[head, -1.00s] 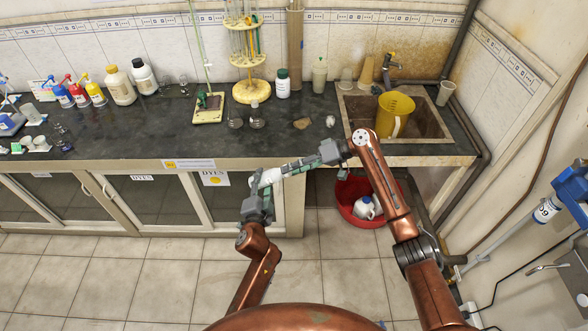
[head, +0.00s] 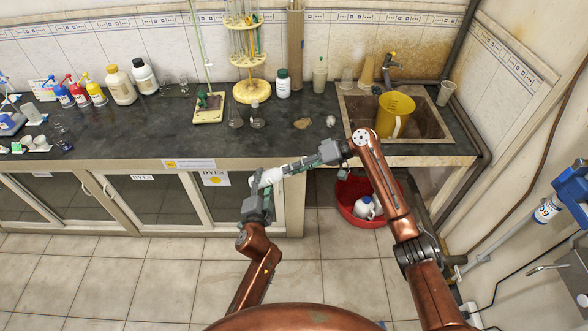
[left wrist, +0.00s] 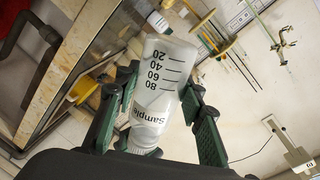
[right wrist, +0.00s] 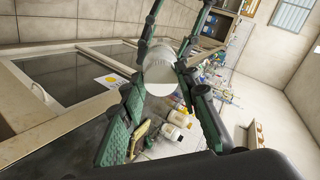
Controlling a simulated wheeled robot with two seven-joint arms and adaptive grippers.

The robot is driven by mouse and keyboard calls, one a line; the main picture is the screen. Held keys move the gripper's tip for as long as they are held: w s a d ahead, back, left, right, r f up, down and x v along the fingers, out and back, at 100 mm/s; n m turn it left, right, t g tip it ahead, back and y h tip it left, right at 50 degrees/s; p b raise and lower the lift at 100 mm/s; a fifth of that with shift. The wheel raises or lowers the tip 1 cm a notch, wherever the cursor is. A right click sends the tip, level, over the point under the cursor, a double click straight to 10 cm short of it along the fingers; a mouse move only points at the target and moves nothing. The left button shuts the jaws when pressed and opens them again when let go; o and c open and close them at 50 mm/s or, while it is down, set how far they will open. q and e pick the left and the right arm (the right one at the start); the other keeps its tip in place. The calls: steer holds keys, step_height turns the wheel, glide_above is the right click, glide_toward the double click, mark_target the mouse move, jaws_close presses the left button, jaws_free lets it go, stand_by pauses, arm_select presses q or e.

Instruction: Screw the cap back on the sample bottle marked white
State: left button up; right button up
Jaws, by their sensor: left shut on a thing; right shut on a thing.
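The sample bottle (left wrist: 165,75) is pale and translucent, with black graduations and the word Sample. It sits between the fingers of my left gripper (left wrist: 160,95), which is shut on it. The bottle's neck end is low in the left wrist view, with a white ribbed cap (left wrist: 143,145) at it. My right gripper (right wrist: 160,88) is shut on the cap, whose round white top (right wrist: 159,78) faces the right wrist camera. In the head view, my left gripper (head: 264,186) and right gripper (head: 285,170) meet at the bottle. The thread and the marking white are hidden.
The grippers are in front of the bench (head: 290,125) edge, above the floor. A burette stand (head: 208,108), a round tube rack (head: 250,92) and bottles stand farther back. A sink (head: 420,122) with a yellow jug (head: 394,115) is at right. A red basin (head: 352,212) is below.

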steer(key=m, duration=1.7)
steer(key=shift+f, duration=0.2)
steer(key=o, duration=1.1)
steer(key=shift+r, duration=0.1)
